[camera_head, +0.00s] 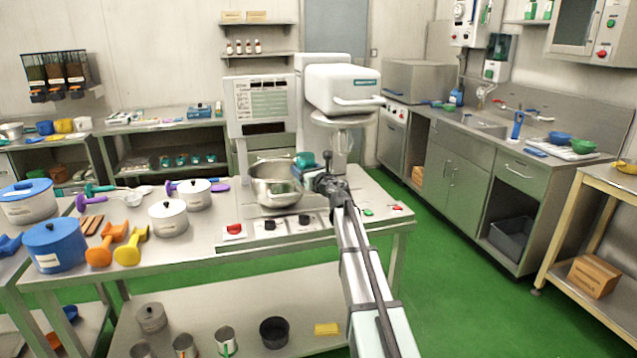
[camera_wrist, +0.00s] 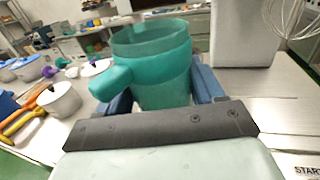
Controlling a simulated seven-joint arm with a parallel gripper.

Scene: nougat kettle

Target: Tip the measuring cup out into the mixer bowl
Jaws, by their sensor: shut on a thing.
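The teal measuring cup (camera_head: 304,160) is in my gripper (camera_head: 323,178), at the right side of the steel mixer bowl (camera_head: 272,191) and near its rim height. In the wrist view the cup (camera_wrist: 165,82) stands about upright between the blue fingers of my gripper (camera_wrist: 163,88), its handle pointing left. I cannot tell what is inside it. I cannot make out the bowl in the wrist view.
A wire whisk (camera_wrist: 288,16) hangs at the upper right of the wrist view. A control panel (camera_head: 262,106) stands behind the bowl. White lidded pots (camera_head: 168,219) and orange and yellow scoops (camera_head: 131,247) lie to the left. Switches (camera_head: 270,225) sit along the table's front.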

